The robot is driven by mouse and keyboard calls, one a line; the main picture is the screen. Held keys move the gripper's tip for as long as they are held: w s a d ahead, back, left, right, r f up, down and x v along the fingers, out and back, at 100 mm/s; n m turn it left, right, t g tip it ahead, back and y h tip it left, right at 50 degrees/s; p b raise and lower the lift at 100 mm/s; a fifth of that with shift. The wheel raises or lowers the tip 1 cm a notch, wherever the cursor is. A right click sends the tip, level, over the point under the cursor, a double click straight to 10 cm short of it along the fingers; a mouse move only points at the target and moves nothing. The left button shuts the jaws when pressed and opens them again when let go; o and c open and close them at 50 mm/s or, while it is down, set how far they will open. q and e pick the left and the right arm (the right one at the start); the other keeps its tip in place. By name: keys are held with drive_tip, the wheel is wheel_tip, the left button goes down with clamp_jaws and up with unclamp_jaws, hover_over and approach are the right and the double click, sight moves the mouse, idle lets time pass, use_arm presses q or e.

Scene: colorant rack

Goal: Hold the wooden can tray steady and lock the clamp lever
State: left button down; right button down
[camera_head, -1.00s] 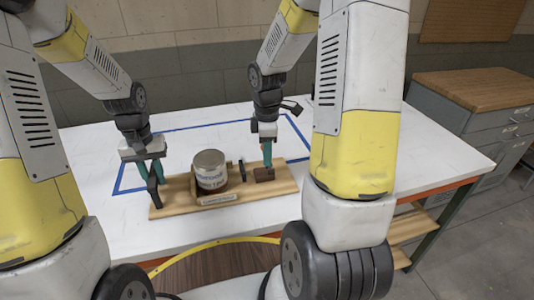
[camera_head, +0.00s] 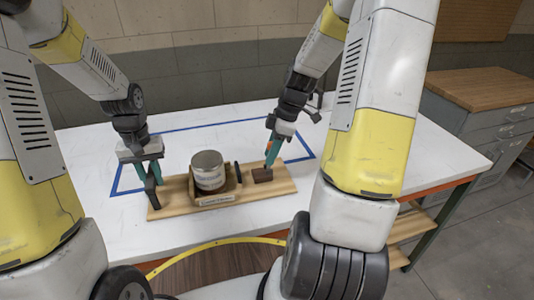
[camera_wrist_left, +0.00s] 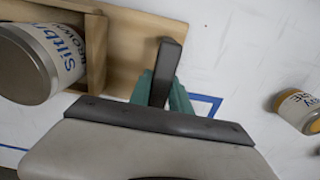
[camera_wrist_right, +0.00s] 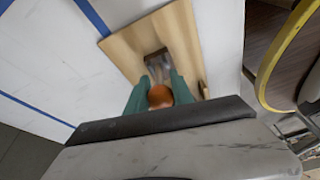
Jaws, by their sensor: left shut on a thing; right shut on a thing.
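The wooden can tray (camera_head: 283,184) lies on the white table with a metal can (camera_head: 208,176) standing in its wooden holder. My left gripper (camera_head: 154,176) is shut on the black upright handle (camera_wrist_left: 166,72) at the tray's left end. The clamp's brown block (camera_head: 262,175) sits on the tray's right part, with a black upright pad (camera_head: 238,172) between it and the can. My right gripper (camera_head: 271,155) is shut on the clamp lever, whose orange knob (camera_wrist_right: 160,96) shows between its fingers in the right wrist view. The fingers lean to the right; most of the lever is hidden.
Blue tape (camera_head: 215,123) marks a rectangle on the white table (camera_head: 110,220). A second can with a yellow band (camera_wrist_left: 300,110) shows only in the left wrist view. A grey cabinet with a wooden top (camera_head: 480,90) stands at the right, beyond the table.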

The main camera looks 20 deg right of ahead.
use_arm(q)
drive_tip(key=shift+a, duration=0.1)
use_arm(e)
drive_tip(key=shift+d+f+y, duration=0.3)
drive_tip(key=shift+d+y, duration=0.4)
drive_tip(key=shift+y, duration=0.5)
drive_tip(key=shift+d+f+y, duration=0.3)
drive_tip(key=shift+d+y, duration=0.4)
drive_tip(key=shift+y, duration=0.5)
drive_tip(key=c, duration=1.2)
unclamp_jaws()
drive_tip(key=shift+r, duration=0.15)
drive_tip(key=v, duration=1.2)
drive_tip(key=shift+s, duration=0.1)
use_arm(q)
drive_tip(key=c, duration=1.1)
unclamp_jaws()
